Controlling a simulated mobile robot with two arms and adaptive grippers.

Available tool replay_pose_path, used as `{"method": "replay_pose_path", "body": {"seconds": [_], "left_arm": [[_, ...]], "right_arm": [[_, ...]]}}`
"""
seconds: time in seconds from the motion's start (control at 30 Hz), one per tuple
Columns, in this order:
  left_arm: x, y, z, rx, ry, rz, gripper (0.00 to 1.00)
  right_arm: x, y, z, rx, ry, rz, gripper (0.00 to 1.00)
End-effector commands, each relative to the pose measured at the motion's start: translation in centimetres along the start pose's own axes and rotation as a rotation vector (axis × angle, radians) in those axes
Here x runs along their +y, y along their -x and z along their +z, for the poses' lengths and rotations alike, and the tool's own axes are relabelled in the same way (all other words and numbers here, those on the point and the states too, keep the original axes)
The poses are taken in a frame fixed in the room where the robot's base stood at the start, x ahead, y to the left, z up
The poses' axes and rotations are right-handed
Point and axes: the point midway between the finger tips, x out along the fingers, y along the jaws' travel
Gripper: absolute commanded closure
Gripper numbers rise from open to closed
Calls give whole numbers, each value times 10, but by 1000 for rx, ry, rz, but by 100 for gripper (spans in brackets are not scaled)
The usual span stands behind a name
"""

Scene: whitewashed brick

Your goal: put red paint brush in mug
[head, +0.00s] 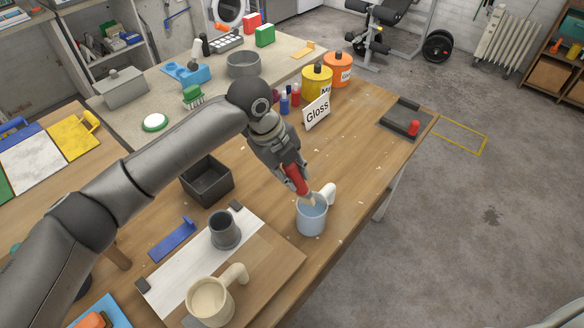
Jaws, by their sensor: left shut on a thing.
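My left gripper (293,168) is shut on the red paint brush (296,182), its fingers around the red handle. The brush points down, and its pale lower end is at the mouth of a light blue mug (311,219) with a white handle. I cannot tell how far the tip is inside the rim. The blue mug stands upright on the wooden table. A cream mug (209,302) stands at the front, and a dark grey cup (224,230) stands on a white board. My right gripper is not in view.
A dark open box (207,180) and a blue tool (172,240) lie left of the blue mug. A "Gloss" sign (317,112), yellow can (317,80) and orange can (338,70) stand behind. The table right of the mug is mostly clear up to its edge.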

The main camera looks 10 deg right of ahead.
Motion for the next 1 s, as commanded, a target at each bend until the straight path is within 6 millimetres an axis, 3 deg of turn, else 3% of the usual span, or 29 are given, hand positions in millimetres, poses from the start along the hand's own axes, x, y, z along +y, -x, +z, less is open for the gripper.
{"method": "replay_pose_path", "body": {"seconds": [0.5,0.93,0.97,1.0], "left_arm": [[0,-47,1,-1,1,-1,100],[0,-53,1,-1,0,-1,100],[0,-53,1,-1,0,-1,74],[0,-53,1,-1,0,-1,68]], "right_arm": [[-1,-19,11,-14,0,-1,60],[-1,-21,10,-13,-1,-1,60],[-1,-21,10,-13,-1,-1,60],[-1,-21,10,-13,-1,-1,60]]}}
